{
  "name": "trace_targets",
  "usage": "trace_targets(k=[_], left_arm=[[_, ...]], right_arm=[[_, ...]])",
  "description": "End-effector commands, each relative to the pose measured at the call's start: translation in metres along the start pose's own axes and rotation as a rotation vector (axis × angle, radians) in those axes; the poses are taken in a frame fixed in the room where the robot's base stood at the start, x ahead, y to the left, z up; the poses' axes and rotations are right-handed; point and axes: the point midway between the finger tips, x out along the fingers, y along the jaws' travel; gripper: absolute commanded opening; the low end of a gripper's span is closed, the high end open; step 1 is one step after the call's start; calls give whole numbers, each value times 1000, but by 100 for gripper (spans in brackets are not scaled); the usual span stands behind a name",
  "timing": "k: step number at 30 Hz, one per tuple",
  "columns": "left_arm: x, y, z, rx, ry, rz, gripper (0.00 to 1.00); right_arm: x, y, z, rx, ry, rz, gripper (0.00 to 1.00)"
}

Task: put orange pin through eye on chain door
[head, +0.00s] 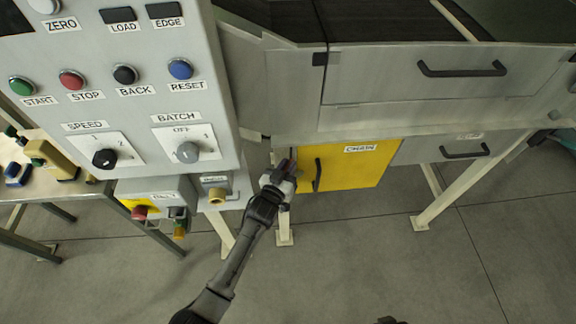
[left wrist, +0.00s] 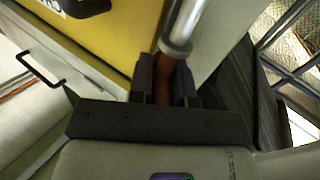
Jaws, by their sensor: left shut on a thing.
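The yellow chain door (head: 345,168) is below the machine body in the head view, with a dark vertical handle and a label. It also shows at the upper left of the left wrist view (left wrist: 120,35). My left gripper (head: 287,168) is at the door's left edge. In the left wrist view its two dark fingers (left wrist: 164,85) are shut on the orange pin's brownish-orange part (left wrist: 163,72). A silver cylindrical piece (left wrist: 184,25) extends from the fingers toward the top, beside the door edge. I cannot make out the eye, nor whether the pin is in it.
A grey control panel (head: 110,25) with buttons and knobs stands left of the arm. Small boxes with knobs (head: 165,193) hang below it. A grey drawer (head: 430,85) is above the door, and pale legs (head: 440,195) stand right. The floor in front (head: 370,255) is clear.

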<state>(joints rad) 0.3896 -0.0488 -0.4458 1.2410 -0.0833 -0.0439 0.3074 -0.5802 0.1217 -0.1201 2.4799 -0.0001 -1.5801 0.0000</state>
Motion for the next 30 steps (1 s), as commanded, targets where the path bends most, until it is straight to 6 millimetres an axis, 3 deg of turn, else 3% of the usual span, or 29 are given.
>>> trace_targets(k=[30], left_arm=[[0,-2,25,-1,1,0,0]], right_arm=[[18,0,6,-4,-1,3,0]])
